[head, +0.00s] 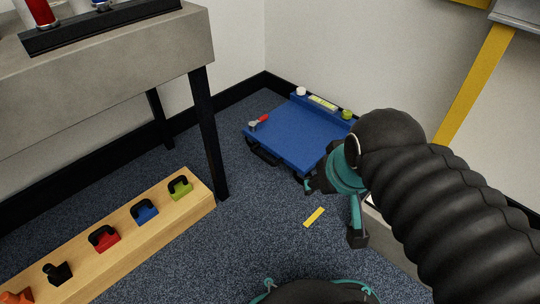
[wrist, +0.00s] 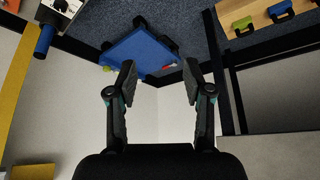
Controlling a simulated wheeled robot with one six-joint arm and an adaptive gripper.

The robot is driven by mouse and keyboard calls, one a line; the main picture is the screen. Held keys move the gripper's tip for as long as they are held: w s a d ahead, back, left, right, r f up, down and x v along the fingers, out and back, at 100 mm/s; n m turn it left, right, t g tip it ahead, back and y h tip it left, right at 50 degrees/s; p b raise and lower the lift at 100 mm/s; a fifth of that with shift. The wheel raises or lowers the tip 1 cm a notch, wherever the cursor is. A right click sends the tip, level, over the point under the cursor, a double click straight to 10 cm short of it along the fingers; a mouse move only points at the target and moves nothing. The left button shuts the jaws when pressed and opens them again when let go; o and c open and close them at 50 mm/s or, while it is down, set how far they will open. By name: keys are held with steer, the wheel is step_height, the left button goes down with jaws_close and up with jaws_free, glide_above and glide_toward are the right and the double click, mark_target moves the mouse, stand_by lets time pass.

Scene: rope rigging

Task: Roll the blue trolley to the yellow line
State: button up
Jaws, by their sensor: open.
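The blue trolley (head: 290,135) is a low flat deck on the carpet near the room corner. A red-handled tool (head: 260,121) lies on its deck, and small white, yellow and green things sit along its far edge. In the wrist view the trolley (wrist: 140,46) shows ahead of the fingers, partly behind the left one. The yellow line (head: 314,217) is a short strip on the carpet, on the near side of the trolley. My gripper (head: 333,211) is open and empty, apart from the trolley. My arm hides the trolley's right side in the head view.
A wooden rail (head: 120,243) with several coloured handles lies on the left floor. A grey table (head: 110,75) with dark legs stands behind it. A yellow post (head: 473,85) stands at the right wall. Carpet between rail and yellow line is clear.

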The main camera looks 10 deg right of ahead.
steer(key=shift+r, duration=0.2)
steer(key=shift+c, duration=0.3)
steer(key=n+g+h+p, duration=0.2)
steer(key=n+g+p, duration=0.2)
steer(key=n+p, duration=0.4)
glide_above(267, 159)
steer(key=s+a, duration=0.2)
steer(key=s+a+f+x, duration=0.1)
steer(key=s+a+x, duration=0.15)
steer(key=x, duration=1.25)
steer(key=s+a+f+x, duration=0.1)
steer(key=s+a+x, duration=0.15)
steer(key=x, duration=1.25)
steer(key=shift+m, duration=0.3)
steer(key=x, duration=1.2)
steer(key=shift+w+a+f, duration=0.25)
steer(key=shift+w+a, duration=0.05)
steer(key=shift+w, duration=0.15)
jaws_close()
